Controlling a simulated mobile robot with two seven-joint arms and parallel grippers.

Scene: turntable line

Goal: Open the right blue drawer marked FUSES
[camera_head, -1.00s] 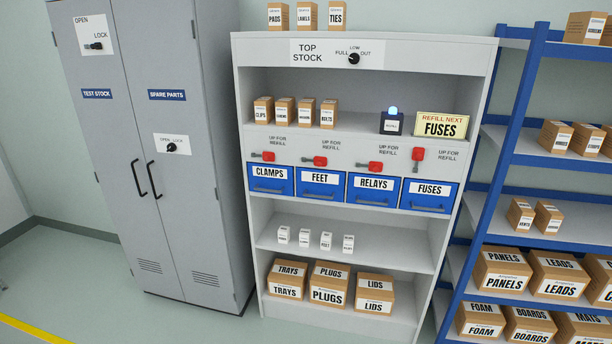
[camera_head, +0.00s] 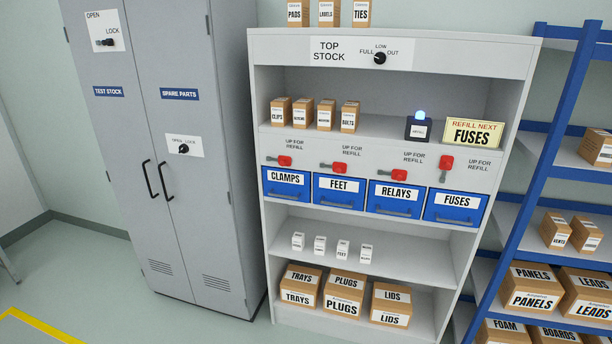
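The blue drawer marked FUSES (camera_head: 455,208) is the rightmost of the row of blue drawers in the white shelf unit. Its front looks flush with the others, so it appears shut, and it has a grey bar handle low on the front. Above it a red lever (camera_head: 445,163) points up, while the levers over the other drawers lie sideways. A yellow sign reading REFILL NEXT FUSES (camera_head: 474,132) stands on the shelf above, beside a dark box with a lit blue lamp (camera_head: 419,125). Neither of my grippers shows in the view.
Blue drawers CLAMPS (camera_head: 286,184), FEET (camera_head: 339,191) and RELAYS (camera_head: 397,199) sit to the left. A grey cabinet (camera_head: 180,200) stands left of the unit. A blue-framed rack (camera_head: 545,150) with boxes stands close on the right. Open floor (camera_head: 120,310) shows at lower left.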

